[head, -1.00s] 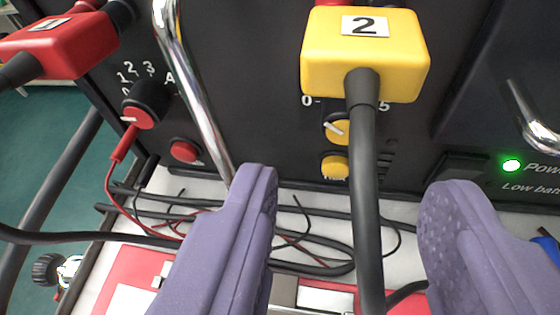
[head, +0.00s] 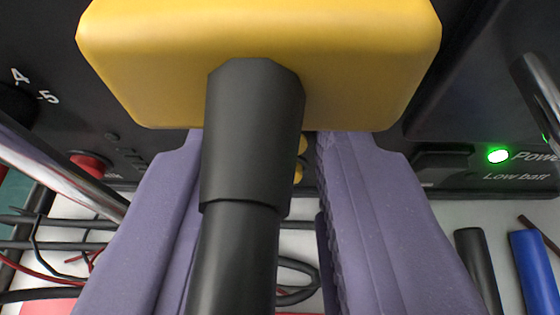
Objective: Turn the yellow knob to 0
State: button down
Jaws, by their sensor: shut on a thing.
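The yellow plug (head: 260,65) fills the top centre of the view, with its black cable sleeve (head: 250,150) coming down towards me. Two small yellow parts show between the sleeve and my right finger. The upper one appears to be the yellow knob (head: 302,144), mostly hidden, so its pointer and scale cannot be read. My gripper (head: 260,135) has one finger on each side of the sleeve, with its tips hidden behind the plug's lower edge. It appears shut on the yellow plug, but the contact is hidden. A gap shows between the right finger and the lower cable.
A red knob (head: 90,163) sits at left on the black panel. A metal handle (head: 60,178) crosses the left side, and another (head: 540,95) stands at right near a green power light (head: 498,156). Loose cables lie below. A black (head: 475,265) and a blue rod (head: 535,265) lie at lower right.

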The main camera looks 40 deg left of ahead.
jog(key=n+b, duration=0.1)
jog(key=n+t+h+b, duration=0.1)
jog(key=shift+s+a+f+n+b, duration=0.1)
jog(key=shift+s+a+n+b, duration=0.1)
jog(key=shift+n+b, duration=0.15)
jog(key=shift+n+t+h+b, duration=0.5)
jog(key=shift+n+t+h, duration=0.2)
jog(key=shift+n, duration=0.35)
jog(key=c, duration=0.9)
grip_release()
jog(key=shift+a, duration=0.1)
jog(key=shift+c, duration=0.2)
